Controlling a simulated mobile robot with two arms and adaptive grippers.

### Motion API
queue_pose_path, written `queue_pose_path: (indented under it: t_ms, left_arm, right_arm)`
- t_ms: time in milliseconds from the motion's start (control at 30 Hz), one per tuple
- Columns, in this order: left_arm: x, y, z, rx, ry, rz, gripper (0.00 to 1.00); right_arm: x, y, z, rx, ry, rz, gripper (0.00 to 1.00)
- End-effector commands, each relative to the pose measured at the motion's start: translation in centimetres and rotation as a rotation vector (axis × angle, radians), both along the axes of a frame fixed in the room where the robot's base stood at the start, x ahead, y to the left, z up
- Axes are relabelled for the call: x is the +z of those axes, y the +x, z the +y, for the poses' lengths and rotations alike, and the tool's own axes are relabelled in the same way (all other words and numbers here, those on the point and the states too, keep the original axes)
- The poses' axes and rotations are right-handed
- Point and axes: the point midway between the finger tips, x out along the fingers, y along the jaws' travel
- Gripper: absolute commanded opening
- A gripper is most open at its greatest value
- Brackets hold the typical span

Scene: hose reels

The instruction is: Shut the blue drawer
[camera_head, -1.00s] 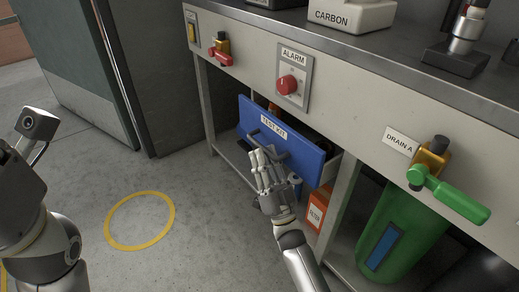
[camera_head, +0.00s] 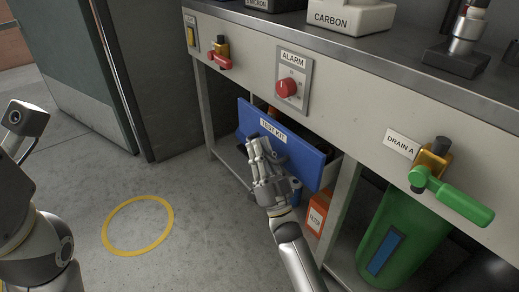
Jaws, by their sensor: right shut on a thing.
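The blue drawer (camera_head: 309,164), labelled TEST KIT, sits under the bench. It stands partly open, with its side wall and some dark contents showing behind the front. My right gripper (camera_head: 262,152) is in front of the blue front, shut on the drawer handle, which its fingers mostly hide. My left arm shows at the left edge, but its gripper is out of view.
The bench front carries a red ALARM knob (camera_head: 286,89), a red-handled valve (camera_head: 219,58) and a green-handled DRAIN A valve (camera_head: 452,198). An orange box (camera_head: 317,214) and a green cylinder (camera_head: 389,235) stand below. The floor by the yellow ring (camera_head: 138,226) is clear.

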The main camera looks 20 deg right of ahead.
Motion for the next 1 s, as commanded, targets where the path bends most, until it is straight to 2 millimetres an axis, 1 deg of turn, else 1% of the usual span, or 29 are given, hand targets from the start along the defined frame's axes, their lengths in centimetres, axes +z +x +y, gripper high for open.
queue_pose_path:
  t_ms: [167, 400, 500, 767, 800, 833, 867, 1000]
  left_arm:
    - [0.0, 0.1, 0.0, 0.000, 0.000, 0.002, 0.00]
    - [-0.1, 0.3, 0.0, 0.000, -0.002, 0.011, 0.00]
    - [-0.2, 0.4, 0.0, 0.000, -0.002, 0.016, 0.00]
    - [-0.3, 0.5, 0.0, 0.000, -0.002, 0.017, 0.00]
    - [-0.3, 0.5, 0.0, 0.000, -0.002, 0.017, 0.00]
    - [-0.3, 0.4, 0.0, 0.000, -0.002, 0.016, 0.00]
    - [-0.3, 0.4, 0.0, 0.000, -0.002, 0.016, 0.00]
    - [-0.2, 0.4, 0.0, 0.000, -0.002, 0.013, 0.00]
  right_arm:
    - [-0.1, 0.2, -0.5, 0.000, -0.002, 0.000, 0.00]
    - [-0.1, 1.1, -3.1, 0.000, -0.003, 0.001, 0.00]
    - [-0.1, 1.4, -3.8, -0.002, -0.001, 0.002, 0.00]
    - [-0.1, 1.4, -4.1, -0.005, 0.002, 0.004, 0.00]
    - [-0.1, 1.4, -4.1, -0.006, 0.001, 0.004, 0.15]
    - [-0.1, 1.4, -4.1, -0.006, 0.001, 0.004, 0.18]
    - [-0.1, 1.4, -4.1, -0.006, 0.001, 0.004, 0.21]
    - [-0.1, 1.4, -4.1, -0.005, 0.001, 0.003, 0.21]
